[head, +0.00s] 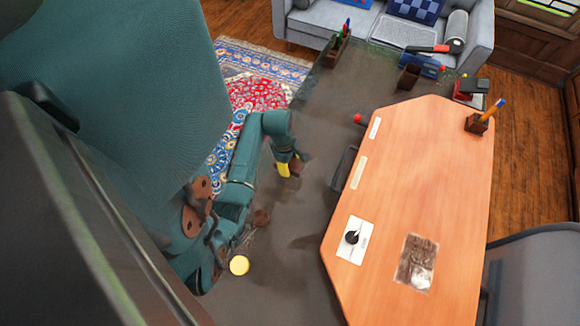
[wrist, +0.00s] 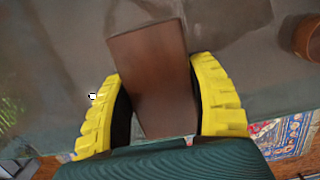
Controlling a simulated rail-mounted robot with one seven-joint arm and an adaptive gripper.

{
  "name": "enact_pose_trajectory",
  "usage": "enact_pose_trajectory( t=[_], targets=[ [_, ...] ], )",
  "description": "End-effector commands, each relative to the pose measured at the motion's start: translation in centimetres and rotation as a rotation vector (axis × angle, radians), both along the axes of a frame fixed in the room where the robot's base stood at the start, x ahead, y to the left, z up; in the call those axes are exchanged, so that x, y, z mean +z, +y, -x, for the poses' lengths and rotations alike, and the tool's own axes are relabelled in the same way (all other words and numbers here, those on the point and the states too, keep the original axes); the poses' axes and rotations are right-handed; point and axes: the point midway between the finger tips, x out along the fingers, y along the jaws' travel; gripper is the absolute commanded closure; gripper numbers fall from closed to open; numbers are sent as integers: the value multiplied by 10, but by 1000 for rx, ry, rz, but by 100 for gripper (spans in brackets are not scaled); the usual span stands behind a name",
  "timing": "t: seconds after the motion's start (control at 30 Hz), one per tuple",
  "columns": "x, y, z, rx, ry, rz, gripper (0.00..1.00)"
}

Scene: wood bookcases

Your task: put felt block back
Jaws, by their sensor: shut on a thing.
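My gripper (head: 289,169) is over the dark grey tabletop, left of the orange wooden board, in the head view. In the wrist view its two yellow fingers (wrist: 160,100) are shut on a plain brown block (wrist: 150,65), which I take to be the felt block. The block sticks out beyond the fingertips, and its near end is partly hidden by my gripper. In the head view the block (head: 297,165) shows only as a small brown patch beside a yellow finger. I cannot tell how high it is above the tabletop.
The orange wooden board (head: 440,170) carries a pen holder (head: 477,124), a white card (head: 345,250) and a dark patterned panel (head: 415,265). A red ball (head: 357,118), a yellow disc (head: 239,265) and a small brown object (head: 261,217) are on the grey tabletop (head: 300,235). A sofa (head: 310,22) stands behind.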

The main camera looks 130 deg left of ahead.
Motion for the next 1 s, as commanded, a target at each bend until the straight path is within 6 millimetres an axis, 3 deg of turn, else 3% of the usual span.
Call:
enact_pose_trajectory(
  t=[0.3, 0.63, 0.67, 0.77, 0.8, 1.0],
  targets=[
    [-46, 1, 0, -3, 1, -2, 70],
    [-49, 1, 0, -3, 1, -3, 70],
    [-49, 1, 0, -3, 2, -3, 39],
    [-49, 1, 0, -3, 2, -3, 20],
    [-49, 1, 0, -3, 2, -3, 15],
    [-49, 1, 0, -3, 2, -3, 15]
  ],
)
